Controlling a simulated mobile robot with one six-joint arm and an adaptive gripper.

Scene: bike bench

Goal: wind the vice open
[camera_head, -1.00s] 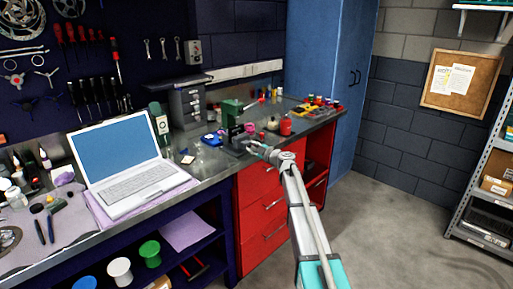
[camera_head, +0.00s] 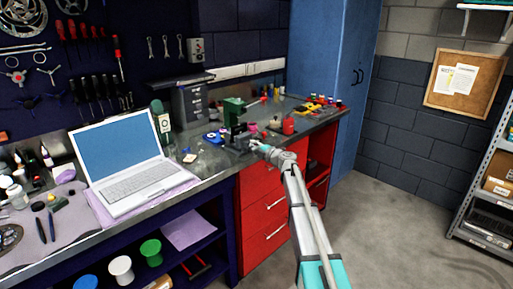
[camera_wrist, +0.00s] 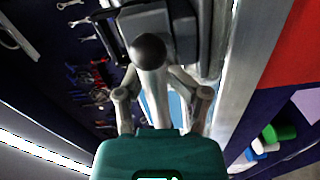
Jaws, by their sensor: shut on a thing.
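In the wrist view my gripper (camera_wrist: 160,78) is shut on the vice handle, a grey bar with a black ball end (camera_wrist: 148,50) facing the camera. The far part of the handle and the screw are hidden behind the ball and the fingers. The gap between the vice jaws is too small to make out.
An open laptop (camera_head: 122,150) lies on the bench to the left. A red bottle (camera_head: 288,126) and several small items stand right of the vice. Red drawers (camera_head: 262,205) are below the bench edge, close to my arm. The floor (camera_head: 400,220) to the right is clear.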

